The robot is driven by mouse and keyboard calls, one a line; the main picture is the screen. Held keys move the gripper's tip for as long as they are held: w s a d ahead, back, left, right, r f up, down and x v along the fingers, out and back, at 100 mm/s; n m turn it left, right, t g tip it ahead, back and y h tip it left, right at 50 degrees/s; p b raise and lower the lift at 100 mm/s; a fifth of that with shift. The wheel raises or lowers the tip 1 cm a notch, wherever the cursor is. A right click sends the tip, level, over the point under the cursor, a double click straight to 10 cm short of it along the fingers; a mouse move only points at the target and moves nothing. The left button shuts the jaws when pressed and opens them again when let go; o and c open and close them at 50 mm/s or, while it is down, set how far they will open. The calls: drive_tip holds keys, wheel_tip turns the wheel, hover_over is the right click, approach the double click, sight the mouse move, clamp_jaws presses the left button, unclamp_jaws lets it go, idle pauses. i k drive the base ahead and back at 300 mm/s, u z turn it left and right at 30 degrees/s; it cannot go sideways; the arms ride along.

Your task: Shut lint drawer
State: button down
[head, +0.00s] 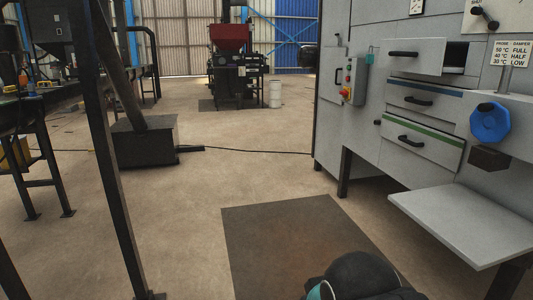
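A grey machine cabinet (365,25) at the right holds a stack of three drawers. The top drawer (422,64) stands out from the cabinet, with a dark handle and a dark gap at its right side. Below it is a drawer with a blue stripe (440,103), and under that one with a green stripe (418,158); I cannot tell whether these two are fully flush. No readable label shows which one is the lint drawer. My gripper is not in view; only a dark rounded part of my arm shows at the bottom edge.
A grey shelf (465,222) juts out below the drawers at the right. A blue knob (490,123) and a control box (354,81) flank them. A dark mat (285,240) lies on the open floor before the cabinet. A dark post (108,150) stands at left.

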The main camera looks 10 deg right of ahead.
sight(425, 56)
drive_tip(key=z, duration=0.8)
drive_tip(key=i, duration=1.8)
drive_tip(key=z, duration=0.9)
